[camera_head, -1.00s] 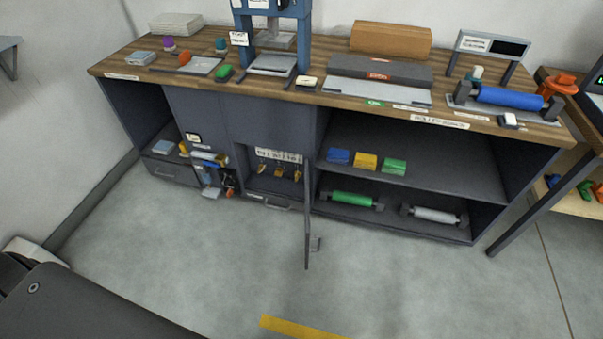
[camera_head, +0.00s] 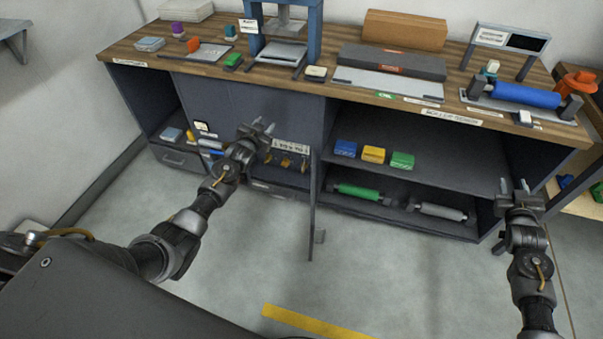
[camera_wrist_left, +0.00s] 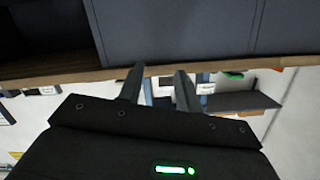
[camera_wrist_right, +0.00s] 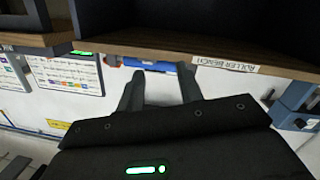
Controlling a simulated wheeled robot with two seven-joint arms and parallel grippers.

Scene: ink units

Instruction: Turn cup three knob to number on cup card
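Several small brass-coloured knobs (camera_head: 286,162) sit in a row inside the open cabinet bay, under a white label strip (camera_head: 291,146) whose marks are too small to read. I cannot tell which knob belongs to cup three, nor how it is turned. My right gripper (camera_head: 514,187) is open and empty, before the cabinet's right end.
The cabinet door (camera_head: 315,205) stands open toward me, just right of the knobs. Blue, yellow and green blocks (camera_head: 373,155) lie on the shelf right of it, above a green roller (camera_head: 358,192) and a grey one. The worktop (camera_head: 135,52) overhangs the bay. The floor in front is clear.

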